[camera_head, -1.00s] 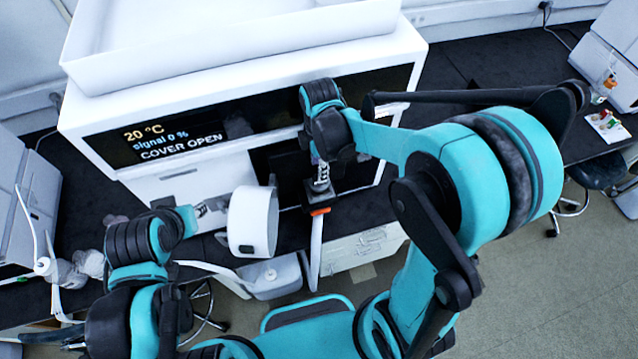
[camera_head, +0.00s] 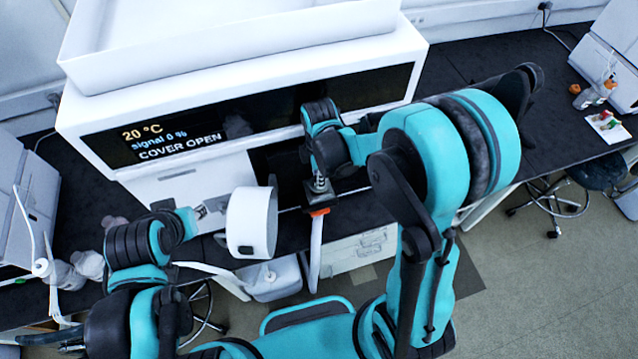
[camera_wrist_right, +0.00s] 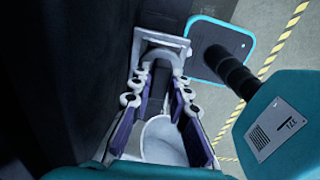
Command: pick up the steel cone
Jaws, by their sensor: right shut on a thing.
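My right gripper (camera_head: 320,182) points down in front of the white instrument, beside its dark opening. In the right wrist view its purple-padded fingers stand apart with a pale grey, rounded, hollow-looking piece between them, which I take as the steel cone (camera_wrist_right: 163,140). The gripper is shut on it. The cone's full outline is hidden by the fingers, and I cannot make it out clearly in the head view. My left gripper (camera_head: 201,211) is at the left, close to a white round cover; whether its fingers are open or shut does not show.
The white instrument (camera_head: 190,185) shows "COVER OPEN" on its dark display. The white round cover (camera_head: 252,222) stands between my grippers. A white container (camera_head: 272,278) is below it. The dark bench (camera_head: 480,130) has free room to the right.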

